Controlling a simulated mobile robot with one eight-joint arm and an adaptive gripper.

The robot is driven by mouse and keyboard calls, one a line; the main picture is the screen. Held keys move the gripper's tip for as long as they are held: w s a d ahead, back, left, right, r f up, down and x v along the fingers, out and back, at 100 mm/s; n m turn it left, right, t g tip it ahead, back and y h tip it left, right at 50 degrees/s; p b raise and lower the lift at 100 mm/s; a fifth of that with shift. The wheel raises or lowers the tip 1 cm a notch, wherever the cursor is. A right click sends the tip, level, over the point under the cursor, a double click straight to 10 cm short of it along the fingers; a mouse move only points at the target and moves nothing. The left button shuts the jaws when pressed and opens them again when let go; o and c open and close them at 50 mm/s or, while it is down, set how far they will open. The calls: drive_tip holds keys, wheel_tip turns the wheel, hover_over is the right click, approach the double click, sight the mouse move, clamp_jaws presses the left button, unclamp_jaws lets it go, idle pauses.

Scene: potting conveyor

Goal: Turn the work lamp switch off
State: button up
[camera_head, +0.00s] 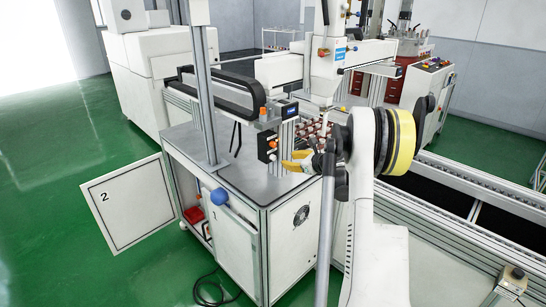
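A small black box (267,146) with orange and white controls stands on the grey top of the white cabinet (291,235). It may carry the lamp switch, but no label or switch position can be read. My white arm with a yellow ring (402,141) rises at the right of the cabinet. A yellow and dark piece that looks like my gripper (298,161) is just right of the black box, pointing towards it. Whether they touch cannot be told. Its fingers are too small and partly hidden by my arm. No work lamp can be made out clearly.
An open door (128,203) marked 2 sticks out left of the cabinet. A grey post (205,90) and a blue ball knob (219,196) stand near its front edge. A conveyor (470,215) runs along the right. Green floor (60,150) is free at left.

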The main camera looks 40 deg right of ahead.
sight(275, 158)
drive_tip(key=b+x, duration=0.2)
drive_tip(key=x, duration=0.8)
drive_tip(key=shift+w+f, duration=0.2)
drive_tip(key=shift+w, duration=0.15)
clamp_jaws()
